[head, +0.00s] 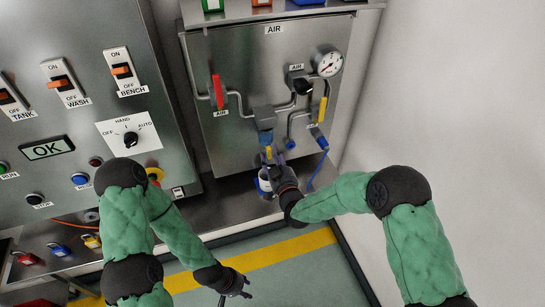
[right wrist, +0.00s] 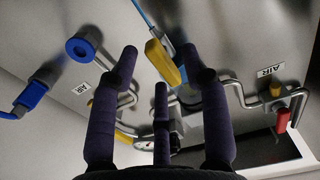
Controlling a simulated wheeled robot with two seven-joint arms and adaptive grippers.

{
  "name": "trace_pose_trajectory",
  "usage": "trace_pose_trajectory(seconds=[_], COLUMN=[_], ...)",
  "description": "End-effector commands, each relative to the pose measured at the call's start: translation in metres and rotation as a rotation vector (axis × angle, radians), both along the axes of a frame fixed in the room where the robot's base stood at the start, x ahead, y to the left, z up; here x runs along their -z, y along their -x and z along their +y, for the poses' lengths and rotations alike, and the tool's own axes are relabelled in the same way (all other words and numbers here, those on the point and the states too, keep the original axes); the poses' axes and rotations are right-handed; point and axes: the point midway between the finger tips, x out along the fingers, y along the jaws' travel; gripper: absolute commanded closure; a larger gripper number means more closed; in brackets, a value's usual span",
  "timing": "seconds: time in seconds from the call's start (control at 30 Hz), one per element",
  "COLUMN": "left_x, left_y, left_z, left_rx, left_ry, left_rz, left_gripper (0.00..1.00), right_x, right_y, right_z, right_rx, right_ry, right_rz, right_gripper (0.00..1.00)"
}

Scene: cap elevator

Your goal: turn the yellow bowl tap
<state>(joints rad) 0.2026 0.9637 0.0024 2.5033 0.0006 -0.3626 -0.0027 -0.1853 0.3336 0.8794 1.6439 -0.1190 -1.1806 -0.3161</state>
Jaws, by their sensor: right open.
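The yellow bowl tap (head: 268,152) is a small yellow piece under the grey filter unit on the steel air panel. In the right wrist view, a yellow piece that seems to be this tap (right wrist: 160,60) shows large between my fingertips. My right gripper (head: 277,163) is open, pointing up just below the tap; its spread fingers also show in the right wrist view (right wrist: 160,72). I cannot tell whether a finger touches the tap. My left gripper (head: 236,290) is low in the head view, far from the panel, with its fingers apart and empty.
A white cup (head: 264,184) stands beside my right gripper under the filter. A blue hose (head: 318,170) hangs to the right. A red lever (head: 217,92), a yellow lever (head: 323,108) and a gauge (head: 328,64) are on the panel. A switch panel (head: 85,115) stands left.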

Motion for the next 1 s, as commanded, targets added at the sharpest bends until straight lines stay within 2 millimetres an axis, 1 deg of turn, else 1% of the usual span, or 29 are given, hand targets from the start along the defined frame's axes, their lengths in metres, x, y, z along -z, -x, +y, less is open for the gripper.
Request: trace_pose_trajectory(seconds=[0.13, 0.23, 0.37, 0.6, 0.7, 0.83, 1.0], left_x=[0.000, 0.000, 0.000, 0.000, 0.000, 0.000, 0.000], left_y=[0.000, 0.000, 0.000, 0.000, 0.000, 0.000, 0.000], left_z=[0.000, 0.000, 0.000, 0.000, 0.000, 0.000, 0.000], left_rx=[0.000, 0.000, 0.000, 0.000, 0.000, 0.000, 0.000], left_ry=[0.000, 0.000, 0.000, 0.000, 0.000, 0.000, 0.000], left_rz=[0.000, 0.000, 0.000, 0.000, 0.000, 0.000, 0.000], left_gripper=[0.60, 0.60, 0.60, 0.60, 0.60, 0.60, 0.60], right_x=[0.000, 0.000, -0.001, 0.000, 0.000, 0.000, 0.000], right_y=[0.002, 0.010, 0.031, 0.076, 0.092, 0.106, 0.114], right_z=[-0.001, -0.004, -0.010, -0.026, -0.030, -0.035, -0.037], right_rx=[0.000, 0.000, 0.000, 0.001, 0.001, 0.000, 0.000], right_ry=[0.000, 0.000, 0.000, 0.000, 0.000, 0.000, 0.000], right_rz=[0.000, -0.001, 0.000, 0.001, 0.001, -0.001, 0.000], right_gripper=[0.54, 0.54, 0.54, 0.54, 0.54, 0.54, 0.54])
